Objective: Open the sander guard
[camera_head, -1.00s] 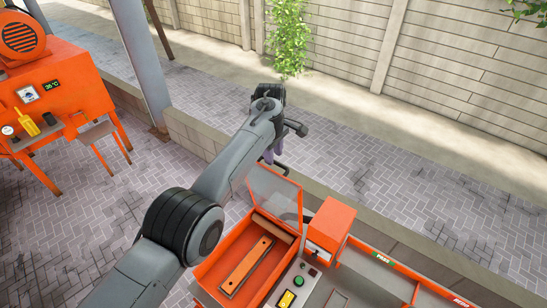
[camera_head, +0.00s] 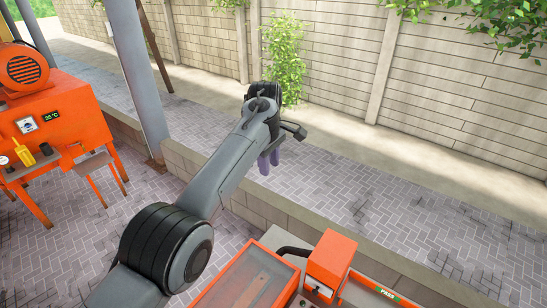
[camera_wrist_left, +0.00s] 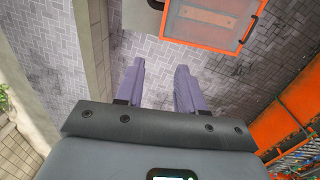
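The sander guard (camera_head: 247,280) is a see-through panel in an orange frame at the bottom of the head view. It lies low over the sander bed, and its lower part is cut off by the picture edge. It also shows at the top of the left wrist view (camera_wrist_left: 205,20), with its orange edge nearest the fingers. My left gripper (camera_head: 269,163) is above and beyond the guard, pointing down, with purple fingers. In the left wrist view its fingers (camera_wrist_left: 160,68) are apart, with only paving between them. It does not touch the guard. My right gripper is out of view.
A low wall (camera_head: 260,207) runs behind the sander. An orange machine (camera_head: 55,120) stands at the left. The air around my left gripper is clear.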

